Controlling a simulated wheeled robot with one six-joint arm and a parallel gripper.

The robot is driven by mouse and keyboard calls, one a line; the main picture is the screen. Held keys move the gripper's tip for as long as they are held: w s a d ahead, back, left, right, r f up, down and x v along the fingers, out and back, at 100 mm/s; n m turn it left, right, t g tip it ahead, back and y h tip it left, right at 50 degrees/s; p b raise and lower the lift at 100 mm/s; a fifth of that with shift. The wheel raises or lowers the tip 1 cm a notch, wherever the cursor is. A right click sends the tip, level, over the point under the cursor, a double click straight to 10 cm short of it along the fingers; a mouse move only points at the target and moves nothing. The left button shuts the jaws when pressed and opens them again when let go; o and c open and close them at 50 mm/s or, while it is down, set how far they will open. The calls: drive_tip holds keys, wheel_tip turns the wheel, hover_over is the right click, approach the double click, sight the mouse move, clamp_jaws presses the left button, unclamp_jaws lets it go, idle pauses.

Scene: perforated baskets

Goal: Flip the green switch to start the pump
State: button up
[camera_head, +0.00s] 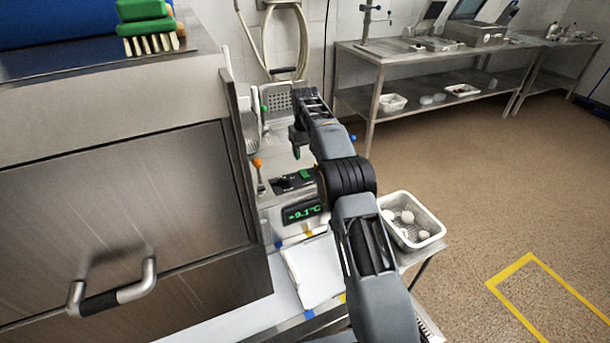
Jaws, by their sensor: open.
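A white and grey device with a green lit display (304,213) stands on the bench beside the steel cabinet. A small green part (305,174), apparently the switch, sits on the black panel just above the display. Its on or off position is too small to tell. My gripper (297,141) is above and behind this panel, open and with nothing visible in it, apart from the green part. My own arm hides the device's right side. A second small green knob (264,108) shows farther back, left of my gripper.
The steel cabinet (120,215) with a bar handle walls off the left. An orange-tipped lever (257,164) stands close to the device. A white sheet (313,271) lies in front. A white basket (416,216) with pale round items is right of my arm. Open floor lies right.

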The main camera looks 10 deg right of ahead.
sight(305, 176)
wheel_tip(305, 176, down, 9)
drive_tip(key=shift+f+b, duration=0.1)
drive_tip(key=shift+b, duration=0.4)
drive_tip(key=c, duration=0.9)
drive_tip(key=p, duration=0.2)
drive_tip(key=shift+r+p, duration=0.3)
drive_tip(key=shift+r, duration=0.1)
drive_tip(key=g+p, duration=0.1)
drive_tip(key=p, duration=0.2)
drive_tip(key=shift+w+a+r, duration=0.1)
drive_tip(key=shift+w, duration=0.05)
drive_tip(key=shift+w+f+g+p, duration=0.1)
drive_tip(key=shift+f+g+p, duration=0.25)
drive_tip(key=shift+p, duration=0.6)
drive_tip(key=shift+g+p, duration=0.25)
drive_tip(key=shift+p, duration=0.15)
drive_tip(key=shift+s+f, duration=0.2)
